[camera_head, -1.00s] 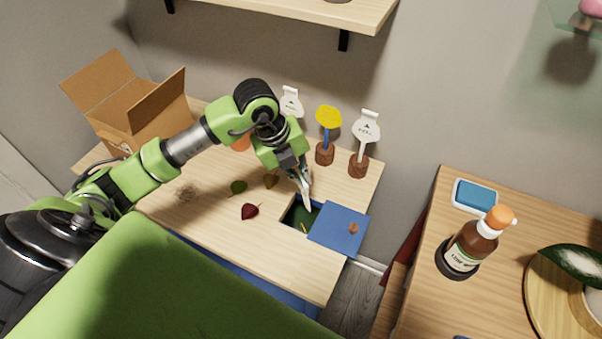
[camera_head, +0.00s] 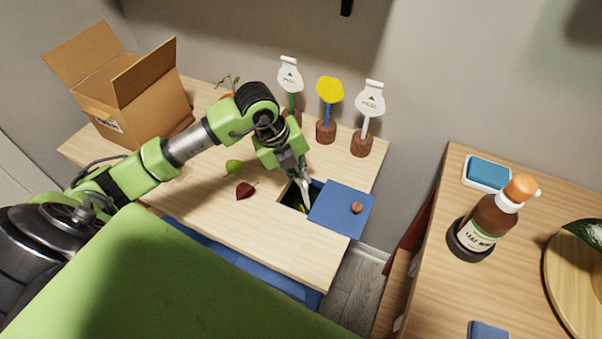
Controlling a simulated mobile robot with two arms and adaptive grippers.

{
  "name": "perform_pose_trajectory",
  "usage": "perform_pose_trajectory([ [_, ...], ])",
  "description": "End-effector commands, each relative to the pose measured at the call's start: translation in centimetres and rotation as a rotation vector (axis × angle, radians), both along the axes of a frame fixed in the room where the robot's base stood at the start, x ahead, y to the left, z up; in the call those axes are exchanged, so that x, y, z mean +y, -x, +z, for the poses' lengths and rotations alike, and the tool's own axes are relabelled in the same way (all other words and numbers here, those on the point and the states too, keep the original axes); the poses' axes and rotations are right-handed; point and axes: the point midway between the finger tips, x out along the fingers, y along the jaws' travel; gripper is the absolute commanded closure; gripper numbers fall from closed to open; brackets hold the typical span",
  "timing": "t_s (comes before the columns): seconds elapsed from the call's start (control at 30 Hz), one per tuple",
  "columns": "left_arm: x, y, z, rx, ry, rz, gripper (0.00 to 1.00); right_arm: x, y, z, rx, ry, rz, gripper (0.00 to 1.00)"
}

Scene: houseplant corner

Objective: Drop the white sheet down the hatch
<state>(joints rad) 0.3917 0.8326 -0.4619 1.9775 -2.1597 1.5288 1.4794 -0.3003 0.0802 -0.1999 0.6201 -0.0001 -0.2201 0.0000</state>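My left gripper (camera_head: 303,178) is over the open hatch (camera_head: 291,201) in the light wooden table, pointing down. A thin pale strip, which looks like the white sheet (camera_head: 306,191) seen nearly edge-on, hangs between its fingertips; the fingers appear shut on it. The sheet's lower end is at or just above the opening; the exact height is hard to tell. The blue hatch lid (camera_head: 337,212) with a round wooden knob lies to the right of the opening. The hatch is dark inside, with a small yellowish thing in it. My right gripper is out of view.
Behind the hatch stand a yellow disc on a blue stick (camera_head: 329,91) and two white-covered discs (camera_head: 290,76) (camera_head: 370,98) in brown bases. An open cardboard box (camera_head: 140,100) and a side table with a bottle (camera_head: 484,226) flank the area.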

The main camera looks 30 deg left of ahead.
Motion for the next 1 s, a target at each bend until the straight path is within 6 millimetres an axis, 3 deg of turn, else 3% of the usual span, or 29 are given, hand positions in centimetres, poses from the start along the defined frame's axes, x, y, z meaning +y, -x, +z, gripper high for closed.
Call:
perform_pose_trajectory([
  [0.13,0.03,0.0,-1.12,0.001,-0.001,0.0,1.0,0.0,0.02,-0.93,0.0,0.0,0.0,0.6],
  [0.47,0.03,0.0,-1.23,0.0,0.0,0.0,1.0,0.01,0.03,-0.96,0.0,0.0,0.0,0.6],
  [0.57,0.03,0.0,-1.22,0.0,0.0,0.0,0.76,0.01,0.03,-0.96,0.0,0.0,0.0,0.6],
  [1.0,0.01,0.0,-1.22,0.0,0.0,0.0,0.76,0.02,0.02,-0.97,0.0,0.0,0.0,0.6],
])
